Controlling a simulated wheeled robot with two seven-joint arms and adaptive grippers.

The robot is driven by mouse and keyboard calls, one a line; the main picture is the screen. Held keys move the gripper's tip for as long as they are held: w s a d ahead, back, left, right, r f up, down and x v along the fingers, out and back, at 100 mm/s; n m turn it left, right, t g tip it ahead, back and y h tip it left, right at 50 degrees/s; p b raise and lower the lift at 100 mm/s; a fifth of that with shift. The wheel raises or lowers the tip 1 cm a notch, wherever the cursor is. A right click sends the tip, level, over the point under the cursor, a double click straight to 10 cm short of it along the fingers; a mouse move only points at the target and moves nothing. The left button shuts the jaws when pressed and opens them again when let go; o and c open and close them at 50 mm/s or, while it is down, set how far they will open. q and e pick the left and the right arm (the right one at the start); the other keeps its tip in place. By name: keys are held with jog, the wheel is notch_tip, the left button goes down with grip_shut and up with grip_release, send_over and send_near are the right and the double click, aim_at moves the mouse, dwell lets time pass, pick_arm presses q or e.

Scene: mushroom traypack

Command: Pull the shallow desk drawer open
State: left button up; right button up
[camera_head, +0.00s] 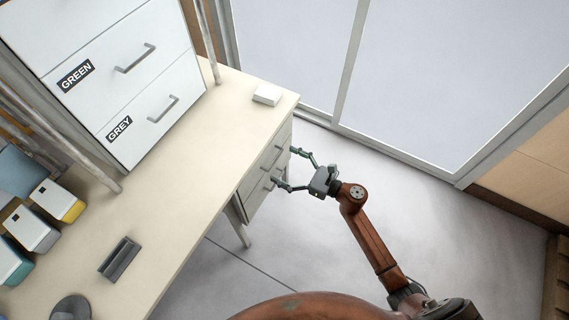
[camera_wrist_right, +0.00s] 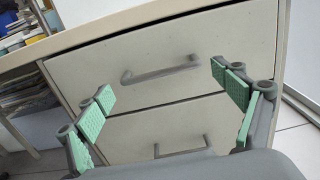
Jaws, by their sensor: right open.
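The desk drawer unit (camera_head: 267,168) hangs under the right end of the cream desk. In the right wrist view the upper, shallow drawer (camera_wrist_right: 215,58) is closed, with a grey bar handle (camera_wrist_right: 160,72) across its middle. A second drawer (camera_wrist_right: 135,133) with a similar handle (camera_wrist_right: 181,148) lies below it. My right gripper (camera_head: 283,167) is open and faces the drawer fronts. Its green-padded fingers (camera_wrist_right: 165,98) stand wide on either side of the upper handle, with nothing between them. I cannot tell the exact gap to the handle. My left gripper is not in view.
The cream desktop (camera_head: 185,190) carries a small white box (camera_head: 267,94), a dark grey holder (camera_head: 119,259) and several bins at the left. A white cabinet (camera_head: 145,90) with GREEN and GREY drawers stands on it. The floor (camera_head: 420,215) right of the desk is clear up to the glazed wall.

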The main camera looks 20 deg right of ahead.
jog(key=shift+o, duration=0.4)
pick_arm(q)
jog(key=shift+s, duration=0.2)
pick_arm(e)
jog(key=v, duration=1.2)
